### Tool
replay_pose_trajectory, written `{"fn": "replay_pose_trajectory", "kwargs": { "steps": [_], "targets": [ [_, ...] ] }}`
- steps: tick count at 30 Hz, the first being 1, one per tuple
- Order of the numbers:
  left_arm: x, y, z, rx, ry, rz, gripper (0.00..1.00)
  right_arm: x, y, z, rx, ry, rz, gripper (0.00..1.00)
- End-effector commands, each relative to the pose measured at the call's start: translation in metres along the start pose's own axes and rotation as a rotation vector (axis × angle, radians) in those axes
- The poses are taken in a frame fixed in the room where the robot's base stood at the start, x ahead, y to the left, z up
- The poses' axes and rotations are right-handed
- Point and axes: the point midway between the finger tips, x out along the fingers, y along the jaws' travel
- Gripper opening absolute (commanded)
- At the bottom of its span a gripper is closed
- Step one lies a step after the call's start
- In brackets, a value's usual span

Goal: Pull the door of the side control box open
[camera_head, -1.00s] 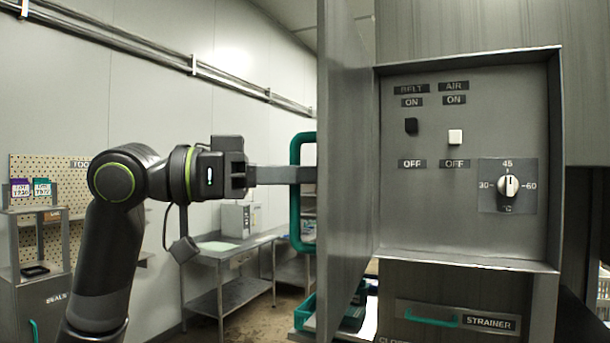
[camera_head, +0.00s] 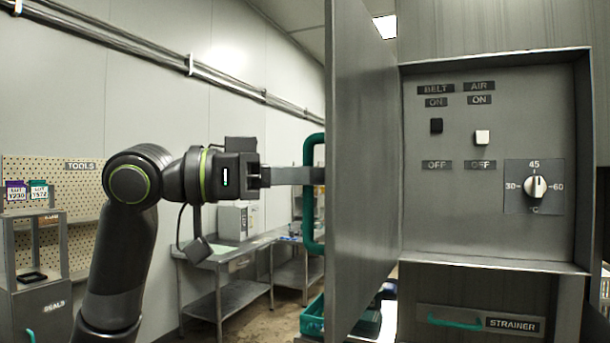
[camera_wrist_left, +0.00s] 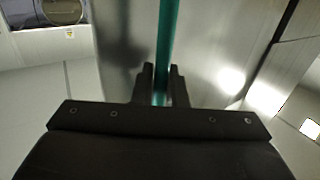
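The side control box (camera_head: 490,240) stands at the right in the head view, with its switches and dial exposed. Its grey door (camera_head: 362,150) stands wide open, swung out from the box's left edge toward me, with its inner face showing. The door's teal handle (camera_head: 308,200) is on the outer face, partly hidden by the door's edge. My left gripper (camera_head: 316,176) reaches it from the left. In the left wrist view the handle (camera_wrist_left: 167,40) passes between the two fingers (camera_wrist_left: 161,85), which are closed around it. My right gripper is in neither view.
A steel table (camera_head: 225,258) stands along the left wall behind my arm. A teal crate (camera_head: 312,318) sits low behind the door. A drawer labelled STRAINER (camera_head: 470,322) is under the box. A shelf unit (camera_head: 35,300) and a pegboard (camera_head: 75,180) are at far left.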

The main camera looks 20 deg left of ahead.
Motion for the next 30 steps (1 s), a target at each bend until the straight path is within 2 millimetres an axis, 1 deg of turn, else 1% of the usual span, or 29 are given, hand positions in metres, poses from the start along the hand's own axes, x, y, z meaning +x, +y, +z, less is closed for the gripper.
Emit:
{"fn": "replay_pose_trajectory", "kwargs": {
  "steps": [1,3,5,16,20,23,30],
  "targets": [
    [0.000,-0.001,-0.002,-0.001,0.004,-0.002,0.14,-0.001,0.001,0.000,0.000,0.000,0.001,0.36],
    [0.000,-0.001,-0.002,-0.001,0.003,-0.002,0.23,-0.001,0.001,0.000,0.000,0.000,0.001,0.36],
    [0.000,-0.001,-0.002,-0.001,0.003,-0.001,0.30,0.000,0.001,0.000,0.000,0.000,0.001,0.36],
    [0.000,0.000,-0.001,0.000,0.001,0.000,0.30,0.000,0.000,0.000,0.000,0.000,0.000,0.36],
    [-0.004,-0.001,0.001,0.000,0.000,-0.002,0.30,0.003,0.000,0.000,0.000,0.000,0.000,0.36],
    [-0.012,-0.001,0.002,0.001,0.000,-0.004,0.30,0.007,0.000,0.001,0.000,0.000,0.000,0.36],
    [-0.048,-0.002,0.003,0.001,0.000,-0.007,0.30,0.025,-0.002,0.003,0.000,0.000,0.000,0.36]
  ]
}}
